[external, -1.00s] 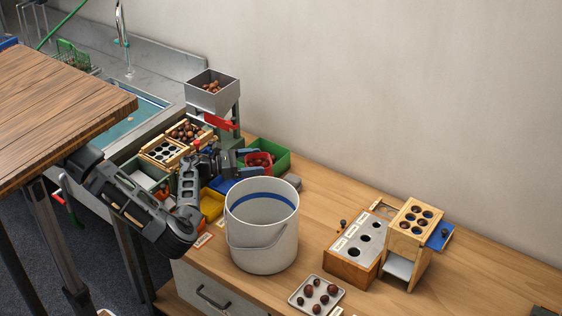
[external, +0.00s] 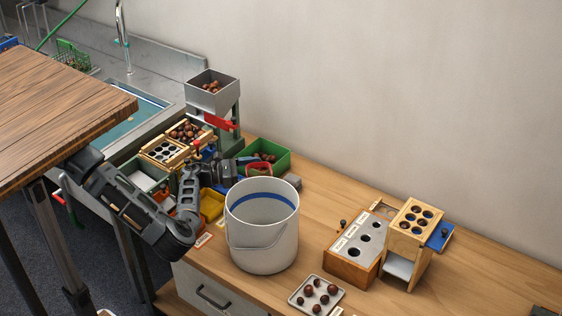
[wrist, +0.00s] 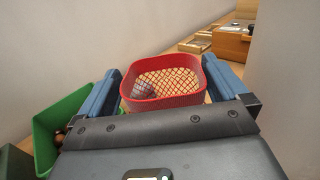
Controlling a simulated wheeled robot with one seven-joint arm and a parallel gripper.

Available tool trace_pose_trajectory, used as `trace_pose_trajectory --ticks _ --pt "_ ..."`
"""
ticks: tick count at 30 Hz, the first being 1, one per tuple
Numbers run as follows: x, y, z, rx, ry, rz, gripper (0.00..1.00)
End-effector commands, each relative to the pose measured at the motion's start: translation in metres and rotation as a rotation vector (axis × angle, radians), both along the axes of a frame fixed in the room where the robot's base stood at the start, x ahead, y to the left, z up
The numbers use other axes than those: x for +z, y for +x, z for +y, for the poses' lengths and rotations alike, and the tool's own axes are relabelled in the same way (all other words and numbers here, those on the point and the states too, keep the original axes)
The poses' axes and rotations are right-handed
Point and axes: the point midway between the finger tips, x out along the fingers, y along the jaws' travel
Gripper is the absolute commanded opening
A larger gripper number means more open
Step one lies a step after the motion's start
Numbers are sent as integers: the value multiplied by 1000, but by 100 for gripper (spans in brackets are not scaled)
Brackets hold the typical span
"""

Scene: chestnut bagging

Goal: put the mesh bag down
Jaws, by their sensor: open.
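The mesh bag (wrist: 163,101) has a red rim and red netting. In the wrist view it sits upright between the two blue fingers of my gripper (wrist: 163,88), which is open with one finger on each side. Wood colour and a grey shape show through its netting. In the external view the bag (external: 258,169) is small and partly hidden by my gripper (external: 243,166), by the near edge of the green bin. I cannot tell whether the bag's bottom touches the bench.
The green bin (external: 279,163) holds chestnuts; its wall shows at left in the wrist view (wrist: 42,140). A white bucket (external: 262,235) stands close in front of my gripper. A chestnut hopper (external: 212,100) stands behind. The bench (external: 325,215) right of the bucket has clear room.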

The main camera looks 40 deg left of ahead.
Motion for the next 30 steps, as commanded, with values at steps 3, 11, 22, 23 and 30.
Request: trace_pose_trajectory --ticks 3,11,22,23,30 --pt "0 -6 6 1 1 -1 100" --pt "27 -21 21 3 0 -4 100" --pt "69 -21 21 2 1 -2 100" --pt "70 -21 21 2 1 -2 100" --pt "71 -21 21 2 0 -1 100"
